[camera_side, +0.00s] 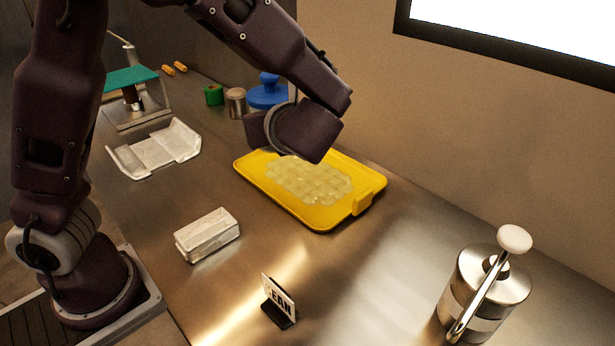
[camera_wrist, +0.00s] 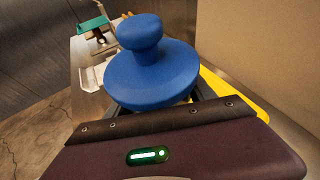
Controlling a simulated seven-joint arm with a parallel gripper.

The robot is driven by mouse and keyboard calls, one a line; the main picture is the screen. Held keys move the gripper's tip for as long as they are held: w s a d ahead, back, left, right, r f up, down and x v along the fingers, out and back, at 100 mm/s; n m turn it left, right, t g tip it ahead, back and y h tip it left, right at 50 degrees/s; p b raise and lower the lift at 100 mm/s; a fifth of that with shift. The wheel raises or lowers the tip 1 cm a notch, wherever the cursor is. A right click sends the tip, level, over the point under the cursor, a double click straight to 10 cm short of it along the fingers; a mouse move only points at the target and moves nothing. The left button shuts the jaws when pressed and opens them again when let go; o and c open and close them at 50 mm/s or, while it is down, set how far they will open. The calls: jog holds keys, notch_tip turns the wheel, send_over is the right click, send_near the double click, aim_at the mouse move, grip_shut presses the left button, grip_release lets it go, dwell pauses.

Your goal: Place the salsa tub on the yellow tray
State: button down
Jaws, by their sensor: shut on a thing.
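A round blue tub with a knobbed lid (camera_side: 267,95), which I take for the salsa tub, shows beyond the tray in the side view, partly behind my gripper. Its lid (camera_wrist: 150,78) fills the middle of the wrist view. My gripper (camera_side: 279,117) is shut on it. The fingers are mostly hidden, and I cannot tell whether the tub is clear of the counter. The yellow tray (camera_side: 291,205) lies flat below and to the right of the tub, with pale rounded lumps in its middle. A strip of it shows in the wrist view (camera_wrist: 232,97).
A green can (camera_side: 213,95) and a metal can (camera_side: 236,102) stand left of the tub. A white folded tray (camera_side: 155,152), a white wrapped block (camera_side: 207,236), a small sign (camera_side: 279,301) and a metal press pot (camera_side: 485,290) stand around the counter. A wall borders the right.

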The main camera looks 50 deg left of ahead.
jog(key=s+d+f+n+g, duration=0.2)
jog(key=s+f+n+g, duration=0.75)
jog(key=n+g, duration=0.3)
jog(key=d+n+g+h, duration=0.7)
jog(key=d+n+h, duration=0.3)
jog(key=n+h, duration=0.5)
jog(key=w+d+r+n+t+h, duration=0.3)
jog(key=w+r+n+t+h, duration=0.3)
jog(key=w+n+t+h, duration=0.4)
jog(key=w+a+r+n+t, duration=0.55)
jog(key=w+n+t, duration=0.25)
jog(key=w, duration=0.3)
jog(key=shift+t, duration=0.25)
jog(key=f, duration=2.1)
jog(key=shift+w+a, duration=0.1)
jog(key=shift+a, duration=0.3)
